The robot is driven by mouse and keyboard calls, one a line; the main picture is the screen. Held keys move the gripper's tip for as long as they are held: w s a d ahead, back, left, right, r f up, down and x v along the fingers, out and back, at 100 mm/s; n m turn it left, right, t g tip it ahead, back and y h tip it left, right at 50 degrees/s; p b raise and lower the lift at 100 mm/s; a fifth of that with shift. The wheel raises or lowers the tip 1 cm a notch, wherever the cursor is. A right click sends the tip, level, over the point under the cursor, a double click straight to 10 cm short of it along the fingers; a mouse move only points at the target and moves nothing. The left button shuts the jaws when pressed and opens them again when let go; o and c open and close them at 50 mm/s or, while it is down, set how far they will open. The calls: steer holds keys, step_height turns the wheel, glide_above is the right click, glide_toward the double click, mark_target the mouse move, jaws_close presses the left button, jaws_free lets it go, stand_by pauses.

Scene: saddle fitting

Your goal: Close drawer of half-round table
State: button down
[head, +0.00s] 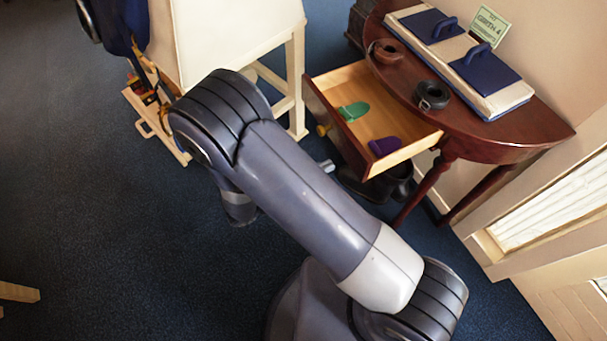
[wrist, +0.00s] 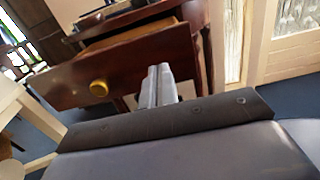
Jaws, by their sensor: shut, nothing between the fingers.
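The half-round table (head: 500,136) is dark reddish wood and stands against the wall at the upper right of the head view. Its drawer (head: 398,156) is pulled well out towards the left, with a green piece (head: 354,111) and a purple piece (head: 385,146) inside. In the wrist view the drawer front (wrist: 130,68) faces me, with a round yellow knob (wrist: 99,88). My gripper (wrist: 158,72) is shut and empty, its fingers pointing at the right part of the drawer front. Whether they touch it I cannot tell. In the head view my arm hides most of the gripper.
On the tabletop lie a tray with blue pads (head: 484,69), a brown coil (head: 386,51), a black coil (head: 432,95) and a green card (head: 490,25). A cream stand (head: 228,40) is left of the drawer. Dark boots (head: 378,187) are below it.

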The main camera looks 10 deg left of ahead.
mark_target(354, 154)
steer(key=x, duration=0.5)
steer(key=shift+w+d, duration=0.15)
steer(key=shift+d, duration=0.1)
steer(key=shift+d, duration=0.1)
steer(key=b+x, duration=0.1)
steer(key=x, duration=1.9)
steer(key=shift+w+f+b, duration=0.1)
steer(key=shift+w+b, duration=0.05)
steer(key=shift+b, duration=0.25)
steer(key=shift+w+d, duration=0.15)
steer(key=shift+d, duration=0.15)
steer(key=shift+w, duration=0.1)
steer(key=shift+r, duration=0.2)
steer(key=shift+a, duration=0.1)
steer(key=shift+a+f, duration=0.1)
steer(key=shift+a, duration=0.1)
steer(key=v, duration=1.3)
steer(key=shift+s+a, duration=0.2)
steer(key=shift+s, duration=0.25)
